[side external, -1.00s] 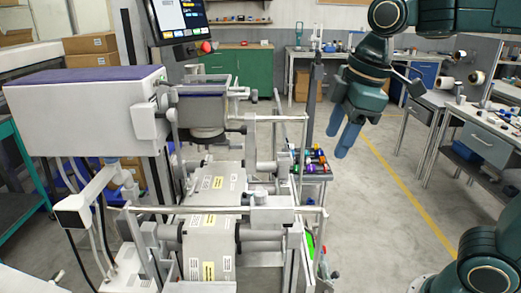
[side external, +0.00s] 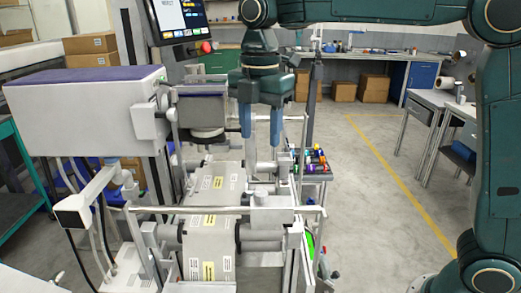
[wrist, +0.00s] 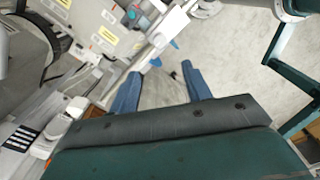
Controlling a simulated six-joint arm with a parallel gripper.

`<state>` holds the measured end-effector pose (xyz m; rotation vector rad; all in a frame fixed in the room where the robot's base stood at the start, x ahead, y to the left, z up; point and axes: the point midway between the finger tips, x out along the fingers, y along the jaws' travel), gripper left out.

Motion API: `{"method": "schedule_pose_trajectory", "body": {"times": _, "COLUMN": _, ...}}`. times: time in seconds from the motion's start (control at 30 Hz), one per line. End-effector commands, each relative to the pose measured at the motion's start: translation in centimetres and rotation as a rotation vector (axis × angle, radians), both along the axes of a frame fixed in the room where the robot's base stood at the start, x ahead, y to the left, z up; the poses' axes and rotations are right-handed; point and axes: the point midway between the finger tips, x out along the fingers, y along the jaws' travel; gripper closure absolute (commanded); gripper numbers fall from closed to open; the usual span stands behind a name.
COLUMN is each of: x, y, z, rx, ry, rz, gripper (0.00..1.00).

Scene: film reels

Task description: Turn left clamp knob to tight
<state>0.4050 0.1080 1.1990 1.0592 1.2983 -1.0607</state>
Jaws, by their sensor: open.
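A grey film machine holds a pale web with white and yellow labels (side external: 220,182) running over rollers (side external: 262,240). Clamp-like blocks (side external: 268,199) sit on its rails; I cannot tell which part is the left clamp knob or how it is turned. My gripper (side external: 261,128) points down above the far part of the machine, its two blue fingers apart with nothing visible between them. In the wrist view, the spread fingers (wrist: 160,86) show beside the machine's edge, with the labelled web (wrist: 112,30) at upper left.
A white box-shaped unit (side external: 85,100) and a monitor (side external: 181,18) stand at the left and back. A tray of small coloured items (side external: 316,161) stands just right of the machine. Open floor (side external: 365,215) lies further right, and a bench (side external: 350,57) with boxes is behind.

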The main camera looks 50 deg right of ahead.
Motion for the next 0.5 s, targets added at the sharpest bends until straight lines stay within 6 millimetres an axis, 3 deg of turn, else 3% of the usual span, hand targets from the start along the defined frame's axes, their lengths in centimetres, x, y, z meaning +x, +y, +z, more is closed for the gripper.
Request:
{"method": "schedule_pose_trajectory", "body": {"times": 0.27, "x": 0.0, "y": 0.0, "z": -0.8, "rx": 0.000, "ry": 0.001, "rz": -0.003, "gripper": 0.51}}
{"method": "schedule_pose_trajectory", "body": {"times": 0.5, "x": -0.1, "y": -0.1, "z": -3.4, "rx": 0.000, "ry": 0.002, "rz": -0.004, "gripper": 0.51}}
